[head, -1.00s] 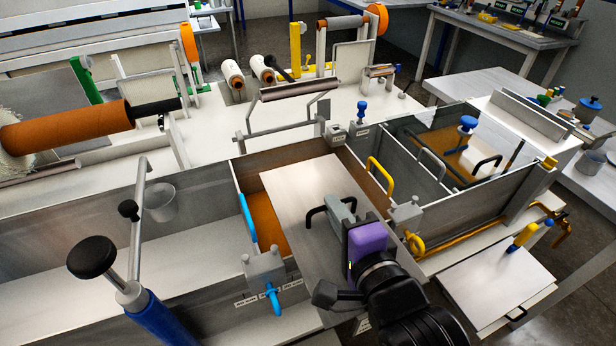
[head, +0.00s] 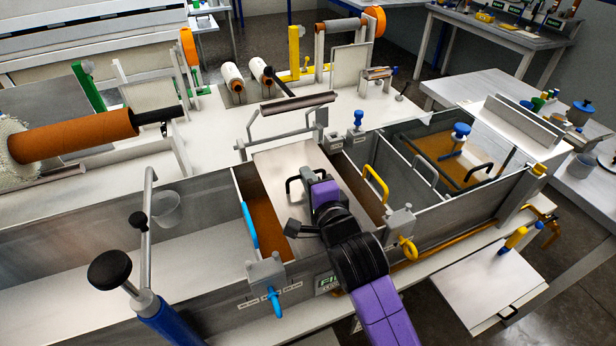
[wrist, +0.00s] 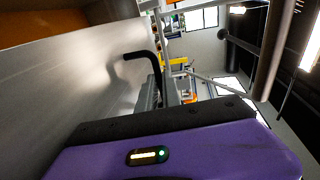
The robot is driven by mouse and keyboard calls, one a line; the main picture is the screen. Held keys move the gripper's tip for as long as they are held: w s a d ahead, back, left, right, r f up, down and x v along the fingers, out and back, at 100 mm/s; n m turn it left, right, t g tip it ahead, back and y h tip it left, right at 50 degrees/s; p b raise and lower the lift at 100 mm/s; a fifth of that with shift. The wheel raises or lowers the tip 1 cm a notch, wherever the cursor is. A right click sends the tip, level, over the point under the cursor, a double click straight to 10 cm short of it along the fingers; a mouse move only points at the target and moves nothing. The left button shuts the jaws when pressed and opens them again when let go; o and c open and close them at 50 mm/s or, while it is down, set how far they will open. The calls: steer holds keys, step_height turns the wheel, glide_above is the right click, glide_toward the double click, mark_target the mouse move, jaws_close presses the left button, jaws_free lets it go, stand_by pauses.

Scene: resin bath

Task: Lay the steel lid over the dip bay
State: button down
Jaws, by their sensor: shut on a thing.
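The steel lid (head: 282,160) is a flat grey plate with a black bar handle (head: 293,184). My gripper (head: 316,182) is shut on the lid at its handle and holds it above the dip bay (head: 262,212), a trough with brown resin. Brown shows along the lid's left side and to its right. The lid's far end is near the bay's back wall; I cannot tell whether it touches. In the wrist view the lid (wrist: 95,90) fills the left, with the handle (wrist: 140,56) beside the jaws; the fingertips are partly hidden.
A roller frame (head: 298,103) stands just behind the bay. A blue handle (head: 249,224) is on the left partition, a yellow handle (head: 375,182) on the right. Valve blocks with blue (head: 273,301) and yellow (head: 407,247) handles sit at the front. A crank post (head: 150,240) rises at left.

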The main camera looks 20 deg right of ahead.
steer(key=shift+f, duration=0.25)
steer(key=shift+f, duration=0.15)
steer(key=c, duration=1.5)
jaws_free()
steer(key=shift+c, duration=0.2)
steer(key=shift+s, duration=0.1)
steer(key=b+v, duration=0.2)
steer(key=v, duration=0.8)
steer(key=shift+s, duration=0.15)
steer(key=shift+v, duration=0.8)
